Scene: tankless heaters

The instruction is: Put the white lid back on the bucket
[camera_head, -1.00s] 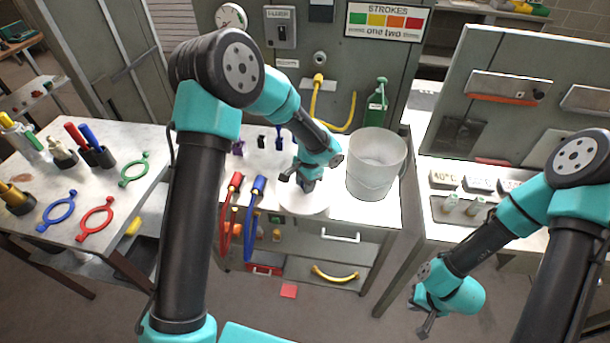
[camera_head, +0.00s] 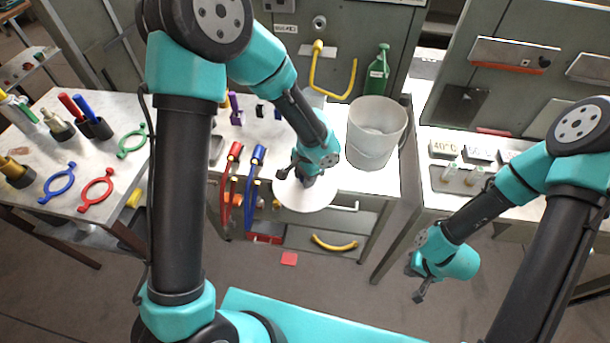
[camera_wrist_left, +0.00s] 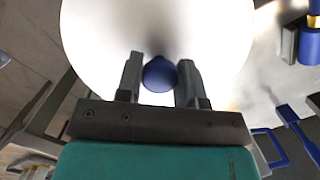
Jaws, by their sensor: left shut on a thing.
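The white lid (camera_head: 318,200) is a flat disc with a blue knob. My left gripper (camera_head: 302,176) is shut on the lid's knob and holds the lid at the front edge of the middle bench. In the left wrist view the fingers of my left gripper (camera_wrist_left: 160,80) stand on both sides of the blue knob (camera_wrist_left: 159,74), above the white lid (camera_wrist_left: 100,40). The bucket (camera_head: 377,135) is white, upright and open-topped on the bench, to the right of and behind the lid. My right gripper (camera_head: 416,284) hangs low over the floor at the right; its fingers are too small to read.
A green bottle (camera_head: 377,70) stands behind the bucket. A yellow hose (camera_head: 330,90) hangs behind the bench. A gap separates the middle bench from the right bench.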

